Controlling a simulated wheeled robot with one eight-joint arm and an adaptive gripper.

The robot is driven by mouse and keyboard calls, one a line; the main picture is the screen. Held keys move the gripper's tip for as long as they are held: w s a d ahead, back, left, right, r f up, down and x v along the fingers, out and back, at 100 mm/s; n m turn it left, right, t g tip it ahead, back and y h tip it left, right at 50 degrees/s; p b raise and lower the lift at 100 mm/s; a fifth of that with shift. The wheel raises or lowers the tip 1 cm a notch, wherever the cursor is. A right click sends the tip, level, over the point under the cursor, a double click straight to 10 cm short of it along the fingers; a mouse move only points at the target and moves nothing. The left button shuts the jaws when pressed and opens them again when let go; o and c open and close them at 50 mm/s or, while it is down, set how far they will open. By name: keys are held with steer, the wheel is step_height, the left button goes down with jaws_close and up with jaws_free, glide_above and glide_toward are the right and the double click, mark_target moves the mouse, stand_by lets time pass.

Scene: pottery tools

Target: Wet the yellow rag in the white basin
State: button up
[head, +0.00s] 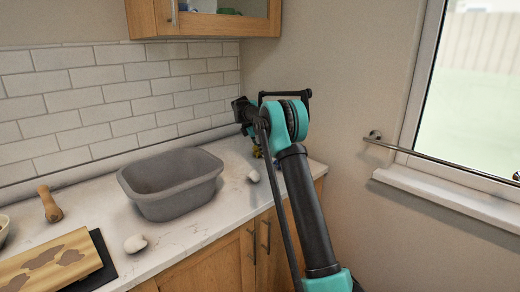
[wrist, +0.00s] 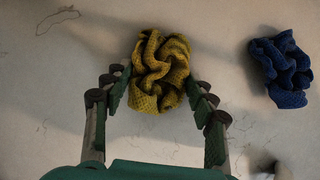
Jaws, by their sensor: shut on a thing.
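The yellow rag (wrist: 160,70) is a crumpled, mustard-coloured knit cloth in the wrist view. My gripper (wrist: 160,88) has its fingers on both sides of it, shut on it. I cannot tell whether the rag rests on the counter or is slightly raised. In the head view my arm mostly hides the gripper and rag; a small yellowish patch (head: 257,153) shows beside the arm. The only basin in view is grey, not white: this basin (head: 172,200) stands on the counter left of my arm. Its inside bottom is partly hidden, and I cannot tell whether it holds water.
A crumpled blue rag (wrist: 281,68) lies right of the yellow one. Small pale lumps lie on the counter (head: 225,195), one right (head: 254,176) and one in front (head: 135,243) of the basin. A wooden tool (head: 50,206) and board (head: 45,268) are left. A cabinet (head: 205,22) hangs above.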

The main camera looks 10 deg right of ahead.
steer(key=o, duration=0.4)
steer(key=shift+c, duration=0.2)
steer(key=shift+r, duration=0.25)
steer(key=c, duration=0.4)
steer(key=shift+r, duration=3.55)
